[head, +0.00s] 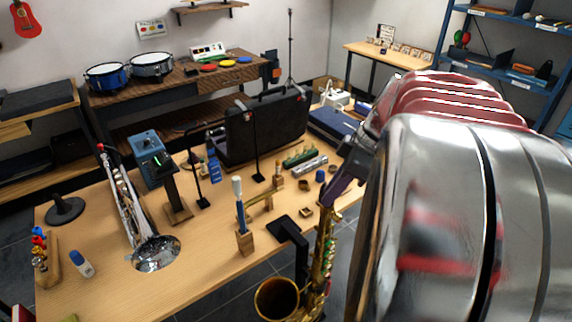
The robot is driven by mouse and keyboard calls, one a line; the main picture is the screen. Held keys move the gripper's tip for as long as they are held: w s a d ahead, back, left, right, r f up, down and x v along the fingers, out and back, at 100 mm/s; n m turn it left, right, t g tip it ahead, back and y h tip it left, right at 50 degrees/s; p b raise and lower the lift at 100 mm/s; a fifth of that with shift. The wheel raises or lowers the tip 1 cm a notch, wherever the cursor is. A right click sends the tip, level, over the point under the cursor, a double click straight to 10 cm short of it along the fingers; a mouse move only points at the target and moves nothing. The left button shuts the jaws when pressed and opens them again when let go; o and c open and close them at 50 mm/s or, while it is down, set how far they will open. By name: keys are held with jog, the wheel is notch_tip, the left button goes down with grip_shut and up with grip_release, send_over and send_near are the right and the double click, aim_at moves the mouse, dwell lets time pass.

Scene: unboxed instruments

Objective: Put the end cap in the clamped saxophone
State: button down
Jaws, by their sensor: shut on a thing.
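The brass saxophone (322,266) stands upright at the front edge of the bench, held by a black clamp stand (297,246). Its flared bell (277,299) opens upward at the bottom of the view. My gripper (328,201), with dark and purple parts, points down at the top end of the saxophone body. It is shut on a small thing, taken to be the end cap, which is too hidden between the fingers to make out. I cannot tell whether the cap touches the saxophone or sits inside its opening.
On the bench (205,269) are a trumpet (127,205), a blue meter (148,158), an open black case (262,127), a wooden holder with a brush (243,225) and several small parts. My arm covers the right side. Bare wood lies at front left.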

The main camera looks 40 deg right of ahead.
jog(key=shift+f, duration=0.5)
dwell(0.8)
jog(key=c, duration=1.5)
grip_release()
jog(key=shift+o, duration=0.2)
jog(key=shift+c, duration=0.9)
jog(key=shift+r, duration=0.15)
jog(key=shift+v, duration=2.95)
